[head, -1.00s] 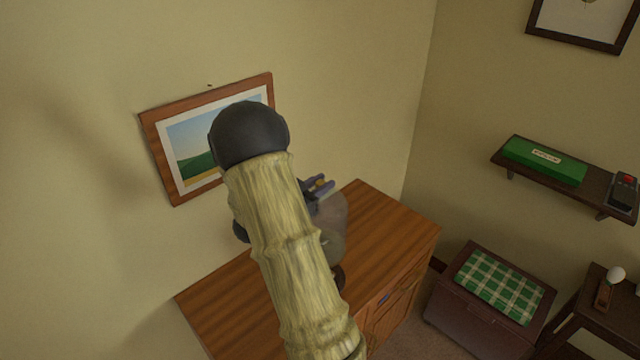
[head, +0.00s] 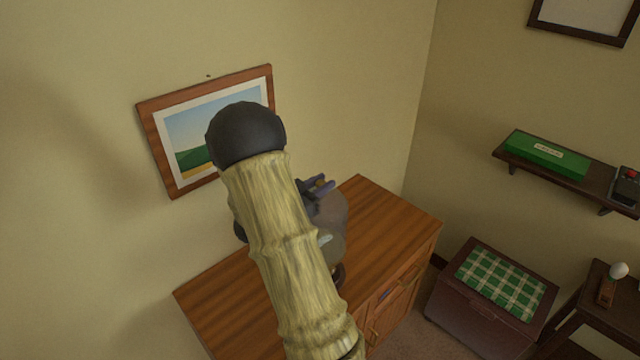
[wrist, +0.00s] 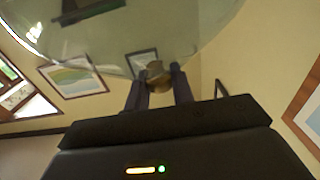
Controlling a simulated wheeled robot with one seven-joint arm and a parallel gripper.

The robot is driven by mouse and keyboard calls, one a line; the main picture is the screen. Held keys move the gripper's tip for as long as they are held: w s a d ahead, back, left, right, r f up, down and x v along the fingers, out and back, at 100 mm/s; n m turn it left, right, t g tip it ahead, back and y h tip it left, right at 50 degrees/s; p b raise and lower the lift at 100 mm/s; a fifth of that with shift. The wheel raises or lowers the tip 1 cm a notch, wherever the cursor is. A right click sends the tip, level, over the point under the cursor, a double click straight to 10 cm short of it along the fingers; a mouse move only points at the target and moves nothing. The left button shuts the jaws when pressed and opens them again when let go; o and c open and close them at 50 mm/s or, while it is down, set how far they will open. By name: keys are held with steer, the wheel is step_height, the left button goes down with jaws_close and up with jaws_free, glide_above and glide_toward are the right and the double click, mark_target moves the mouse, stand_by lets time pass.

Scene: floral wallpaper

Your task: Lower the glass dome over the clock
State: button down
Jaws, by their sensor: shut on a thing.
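My gripper (head: 320,187) is shut on the brass knob (wrist: 157,75) of the glass dome. The dome (head: 333,215) hangs below the fingers over the wooden cabinet (head: 385,225), looking greyish and see-through, partly behind my arm. Its curved glass (wrist: 120,45) fills the top of the wrist view. A dark round base (head: 338,274) shows just below the dome on the cabinet top, mostly hidden by my arm. I cannot make out the clock clearly; a small pale patch (head: 325,239) shows near the dome's lower part. I cannot tell whether the dome's rim touches the base.
A framed landscape picture (head: 185,130) hangs on the wall behind my arm. The cabinet top is bare on the right. A wall shelf (head: 590,185) with a green box (head: 546,154), and a chest with a checked green cushion (head: 500,283), stand off to the right.

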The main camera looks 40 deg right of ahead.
steer(key=shift+f+b, duration=0.5)
steer(key=shift+f, duration=0.25)
steer(key=shift+f+b, duration=1.2)
steer(key=shift+f, duration=0.3)
steer(key=shift+f+b, duration=1.15)
steer(key=shift+f, duration=0.45)
steer(key=shift+f+b, duration=0.75)
steer(key=shift+f, duration=0.15)
